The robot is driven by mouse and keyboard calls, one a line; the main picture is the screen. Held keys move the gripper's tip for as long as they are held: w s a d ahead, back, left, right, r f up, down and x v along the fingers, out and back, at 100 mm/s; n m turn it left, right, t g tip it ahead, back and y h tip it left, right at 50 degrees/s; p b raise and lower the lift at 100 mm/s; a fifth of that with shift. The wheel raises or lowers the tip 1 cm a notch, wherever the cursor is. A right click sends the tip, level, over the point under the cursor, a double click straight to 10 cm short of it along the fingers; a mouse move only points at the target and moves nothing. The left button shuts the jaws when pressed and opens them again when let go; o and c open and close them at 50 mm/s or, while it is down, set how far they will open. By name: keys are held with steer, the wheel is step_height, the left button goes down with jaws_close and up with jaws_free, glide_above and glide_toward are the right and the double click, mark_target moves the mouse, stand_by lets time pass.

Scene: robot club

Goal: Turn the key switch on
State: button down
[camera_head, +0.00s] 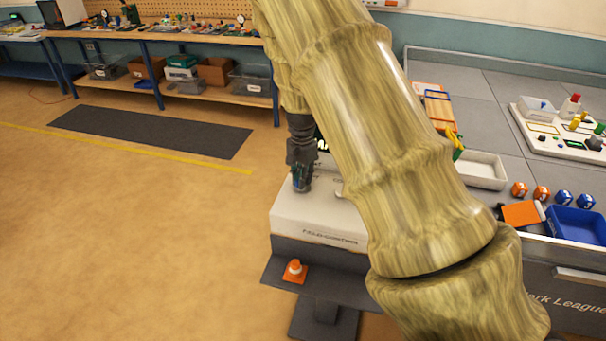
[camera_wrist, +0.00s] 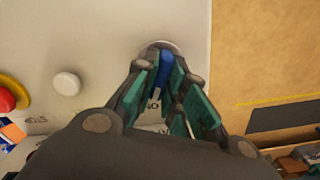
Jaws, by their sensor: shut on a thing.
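The key switch has a blue key (camera_wrist: 164,68) standing on a round pale base on the white panel. My gripper (camera_wrist: 168,85) is shut on the key, with its teal finger pads on either side. Lettering that seems to read "ON" shows between the fingers; the key's exact angle is hard to tell. In the head view my gripper (camera_head: 301,184) points down at the left part of the white field control box (camera_head: 300,220). My arm hides the right part of that box.
A white knob (camera_wrist: 67,83) and a red and yellow stop button (camera_wrist: 8,97) are left of my gripper in the wrist view. An orange cone (camera_head: 294,270) stands on the dark ledge below the box. A tray (camera_head: 482,171) and small blocks lie right of my arm.

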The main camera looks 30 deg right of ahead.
steer(key=shift+w+r+m+p, duration=0.15)
steer(key=shift+m+p, duration=0.15)
steer(key=shift+m, duration=0.55)
steer(key=shift+r+m+p, duration=0.1)
steer(key=shift+m+p, duration=0.15)
steer(key=shift+m, duration=0.6)
steer(key=c, duration=1.5)
jaws_free()
steer(key=shift+a, duration=0.1)
steer(key=shift+f, duration=0.1)
step_height(320, 180, up, 12)
